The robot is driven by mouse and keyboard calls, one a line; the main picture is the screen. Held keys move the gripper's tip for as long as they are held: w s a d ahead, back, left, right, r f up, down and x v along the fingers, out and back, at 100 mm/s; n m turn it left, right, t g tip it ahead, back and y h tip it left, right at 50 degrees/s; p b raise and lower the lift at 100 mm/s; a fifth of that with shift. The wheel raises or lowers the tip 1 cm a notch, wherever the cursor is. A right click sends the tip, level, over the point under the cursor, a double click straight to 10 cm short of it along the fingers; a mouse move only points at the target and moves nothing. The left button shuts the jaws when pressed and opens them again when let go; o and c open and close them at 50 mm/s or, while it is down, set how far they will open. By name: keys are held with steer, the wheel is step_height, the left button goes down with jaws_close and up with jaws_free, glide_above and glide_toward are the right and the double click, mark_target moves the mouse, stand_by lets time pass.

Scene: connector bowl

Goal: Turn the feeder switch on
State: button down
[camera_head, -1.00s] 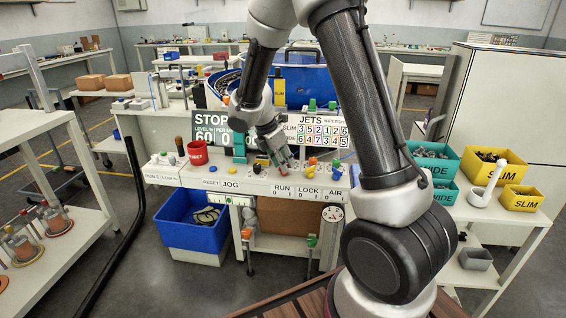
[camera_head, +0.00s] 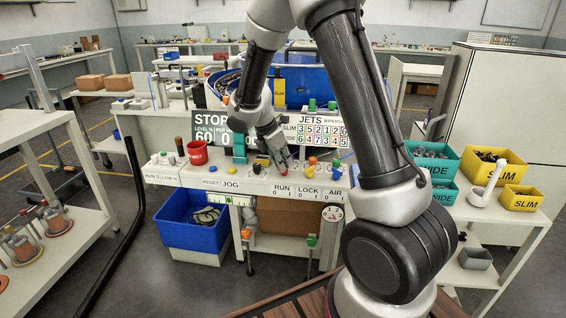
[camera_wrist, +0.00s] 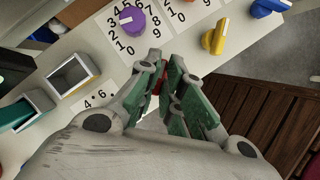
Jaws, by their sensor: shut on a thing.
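My gripper (camera_head: 283,166) is above the front of the white feeder console (camera_head: 190,176), fingers pointing down. In the wrist view its green-padded fingertips (camera_wrist: 163,73) are shut on a small red switch knob (camera_wrist: 163,82), which is mostly hidden between them. In the head view the red knob (camera_head: 284,171) sits just behind the RUN 0 1 label (camera_head: 283,190). The fingers cover its pointer, so I cannot tell which way it is turned.
A yellow knob (camera_wrist: 214,38) and a blue knob (camera_wrist: 268,6) sit beside the red one. A purple dial (camera_wrist: 131,19) is close to my fingertips. A red mug (camera_head: 198,153) stands to the left on the console. Bins (camera_head: 490,168) stand to the right.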

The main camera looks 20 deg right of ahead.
steer(key=m, duration=0.2)
steer(key=m+g, duration=0.1)
steer(key=shift+w+m+g, duration=0.15)
steer(key=shift+m+g, duration=0.15)
steer(key=shift+m, duration=0.1)
steer(key=m, duration=0.2)
steer(key=m+g, duration=0.1)
steer(key=m, duration=0.1)
steer(key=shift+w+m+g+y, duration=0.1)
steer(key=shift+m+g+y, duration=0.2)
steer(key=shift+y, duration=0.1)
steer(key=m+g+y, duration=0.1)
steer(key=m, duration=0.3)
steer(key=shift+d, duration=0.1)
steer(key=shift+d+m+g+y, duration=0.15)
steer(key=shift+m+y, duration=0.3)
steer(key=shift+m, duration=0.75)
steer(key=shift+a+m+g+y, duration=0.1)
steer(key=shift+m+g+y, duration=0.25)
steer(key=shift+m, duration=0.85)
steer(key=c, duration=1.6)
jaws_free()
steer(key=shift+o, duration=0.2)
steer(key=shift+w+r, duration=0.1)
steer(key=shift+r, duration=0.05)
